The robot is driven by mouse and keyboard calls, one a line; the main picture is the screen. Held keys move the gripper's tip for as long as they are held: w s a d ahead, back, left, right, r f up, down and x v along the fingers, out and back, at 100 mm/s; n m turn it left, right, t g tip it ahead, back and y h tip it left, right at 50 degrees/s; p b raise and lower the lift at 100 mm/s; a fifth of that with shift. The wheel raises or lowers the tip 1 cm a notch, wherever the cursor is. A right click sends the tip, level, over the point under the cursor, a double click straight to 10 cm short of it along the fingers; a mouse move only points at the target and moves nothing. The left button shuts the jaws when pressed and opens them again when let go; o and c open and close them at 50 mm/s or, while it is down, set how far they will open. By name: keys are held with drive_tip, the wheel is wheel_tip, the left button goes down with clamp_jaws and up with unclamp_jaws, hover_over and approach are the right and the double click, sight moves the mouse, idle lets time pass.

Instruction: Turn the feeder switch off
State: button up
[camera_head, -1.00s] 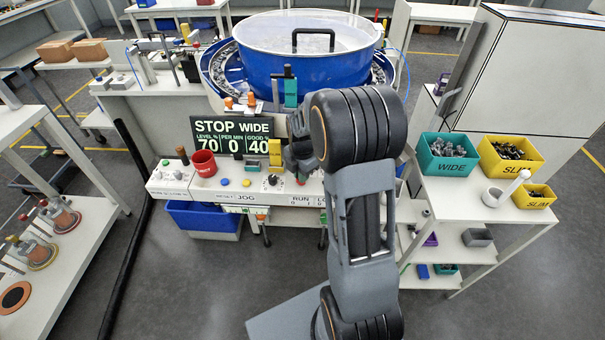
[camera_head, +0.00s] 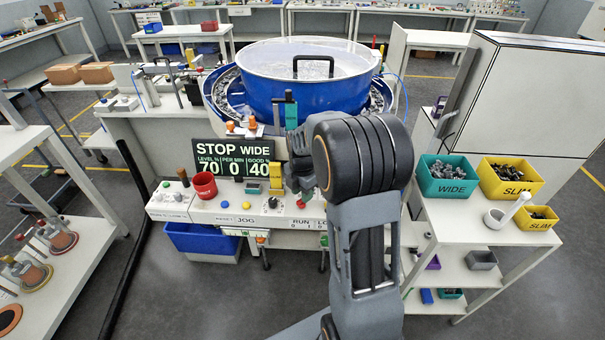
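The feeder's control panel (camera_head: 222,211) is a white strip in front of the blue bowl feeder (camera_head: 305,88). It bears a black knob (camera_head: 272,202), a yellow button (camera_head: 246,205), a blue button (camera_head: 224,204) and a red button (camera_head: 300,203). Labels read JOG and RUN, with 0 and 1 below RUN. The display (camera_head: 235,160) reads STOP WIDE, level 70, per min 0, good 40. My gripper (camera_head: 304,192) is over the panel's right part, by the red button. My arm hides much of it and the panel's right end; the fingers are too small to read.
A teal WIDE bin (camera_head: 447,178) and yellow SLIM bins (camera_head: 510,180) stand on the right table. A blue bin (camera_head: 203,238) sits below the panel.

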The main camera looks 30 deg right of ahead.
wheel_tip(320, 180, up, 11)
drive_tip(key=shift+r, duration=0.2)
idle(0.6)
